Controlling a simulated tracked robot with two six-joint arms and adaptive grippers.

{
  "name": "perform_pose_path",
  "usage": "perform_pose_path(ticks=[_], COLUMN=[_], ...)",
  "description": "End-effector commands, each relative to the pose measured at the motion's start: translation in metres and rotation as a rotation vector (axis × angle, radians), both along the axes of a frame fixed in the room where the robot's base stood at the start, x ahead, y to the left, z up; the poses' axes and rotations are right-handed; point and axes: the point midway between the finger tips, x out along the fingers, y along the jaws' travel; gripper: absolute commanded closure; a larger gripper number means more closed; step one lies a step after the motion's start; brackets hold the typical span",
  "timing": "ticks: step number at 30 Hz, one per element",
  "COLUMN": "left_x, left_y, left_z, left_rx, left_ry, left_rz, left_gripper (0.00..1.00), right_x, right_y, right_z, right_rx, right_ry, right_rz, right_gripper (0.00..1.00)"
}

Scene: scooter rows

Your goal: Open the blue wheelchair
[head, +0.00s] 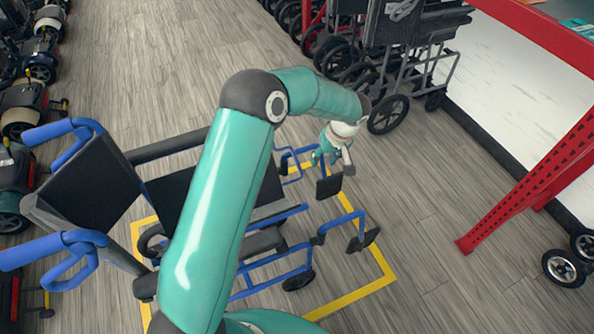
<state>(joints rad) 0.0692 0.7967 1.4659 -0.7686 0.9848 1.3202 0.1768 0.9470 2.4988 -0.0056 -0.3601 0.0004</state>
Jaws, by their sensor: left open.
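The blue wheelchair (270,212) has blue tubing and black panels. It stands inside a yellow floor outline, its blue push handles at the left and its two footrests at the right. My left arm crosses in front and hides much of its middle, so I cannot tell how far the seat is unfolded. My left gripper (336,160) is open, just above and beyond the far footrest (328,187). I cannot tell whether it touches the frame. My right gripper is not in view.
Black folded wheelchairs (400,45) stand in a row at the upper right. A red shelf post (530,185) and a white wall bound the right side. Mobility scooters (22,105) line the left edge.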

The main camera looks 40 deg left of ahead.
Motion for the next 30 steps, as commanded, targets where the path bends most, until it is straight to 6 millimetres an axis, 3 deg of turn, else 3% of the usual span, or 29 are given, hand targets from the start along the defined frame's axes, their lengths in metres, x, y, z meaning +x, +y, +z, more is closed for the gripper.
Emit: perform_pose_path(ticks=[1, 5, 10, 30], left_x=[0.009, 0.016, 0.016, 0.014], left_y=[0.014, 0.038, 0.049, 0.102], left_z=[0.009, 0.034, 0.030, -0.089], left_rx=[0.054, 0.141, 0.164, 0.158], left_ry=[-0.027, -0.064, -0.069, -0.067], left_rz=[0.067, 0.183, 0.216, 0.212], left_gripper=[0.56, 0.56, 0.56, 0.56], right_x=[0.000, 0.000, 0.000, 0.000], right_y=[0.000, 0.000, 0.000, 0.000], right_z=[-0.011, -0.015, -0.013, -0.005], right_rx=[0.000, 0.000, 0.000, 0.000], right_ry=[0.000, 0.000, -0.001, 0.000], right_rz=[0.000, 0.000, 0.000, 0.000], right_gripper=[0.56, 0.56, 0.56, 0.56])
